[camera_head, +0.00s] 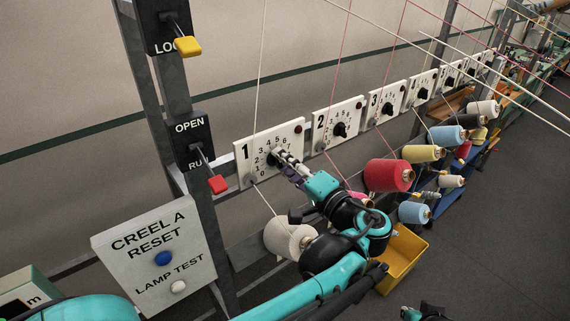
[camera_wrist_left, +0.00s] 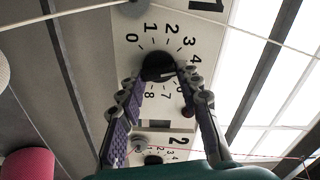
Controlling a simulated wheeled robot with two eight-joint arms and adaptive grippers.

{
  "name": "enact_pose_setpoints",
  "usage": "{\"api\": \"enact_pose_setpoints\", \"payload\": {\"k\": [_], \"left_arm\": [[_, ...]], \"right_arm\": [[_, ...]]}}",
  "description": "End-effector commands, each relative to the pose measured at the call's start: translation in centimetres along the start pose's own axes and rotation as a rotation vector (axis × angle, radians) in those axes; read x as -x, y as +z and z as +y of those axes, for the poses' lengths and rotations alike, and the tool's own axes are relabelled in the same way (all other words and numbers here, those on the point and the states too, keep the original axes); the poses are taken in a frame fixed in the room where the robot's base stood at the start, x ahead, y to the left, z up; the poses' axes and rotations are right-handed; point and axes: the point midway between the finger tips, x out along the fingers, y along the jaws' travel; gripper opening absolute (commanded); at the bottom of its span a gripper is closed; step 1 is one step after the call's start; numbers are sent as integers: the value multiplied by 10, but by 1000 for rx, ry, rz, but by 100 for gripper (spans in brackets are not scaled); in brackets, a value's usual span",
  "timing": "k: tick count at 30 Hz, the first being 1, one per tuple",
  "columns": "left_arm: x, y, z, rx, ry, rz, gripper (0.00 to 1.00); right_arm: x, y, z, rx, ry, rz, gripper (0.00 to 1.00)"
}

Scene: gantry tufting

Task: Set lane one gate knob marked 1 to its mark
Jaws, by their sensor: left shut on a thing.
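The lane one plate (camera_head: 287,135) is white, with a "1" and a ring of numbers around its knob. The numbers 0 to 4 show around the knob's far side; some others are partly hidden by the fingers. The knob's pointer cannot be made out. A dark and teal part at the bottom edge may be my right gripper (camera_head: 425,312), mostly cut off.
The lane two plate (camera_head: 323,120) and several similar plates run along the rail to the right. Yarn cones, including a white one (camera_head: 288,238) and a red one (camera_head: 388,175), stand below. Red (camera_head: 218,184) and yellow (camera_head: 188,46) levers are at left. Taut yarns cross the space.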

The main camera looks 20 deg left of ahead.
Motion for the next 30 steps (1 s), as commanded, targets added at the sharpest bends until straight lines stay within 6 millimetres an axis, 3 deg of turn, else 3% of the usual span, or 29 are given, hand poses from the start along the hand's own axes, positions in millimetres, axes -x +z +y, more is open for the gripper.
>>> {"api": "enact_pose_setpoints", "payload": {"k": [14,15,17,26,30], "left_arm": [[0,0,0,-12,1,0,5],[0,0,0,-12,1,0,42],[0,0,0,-12,1,0,55],[1,0,0,-11,0,0,55],[13,-1,0,-11,1,3,55]], "right_arm": [[0,0,0,0,0,0,0],[0,0,0,0,0,0,0],[0,0,0,0,0,0,0],[0,0,0,0,0,0,0],[0,0,0,0,0,0,0]]}}
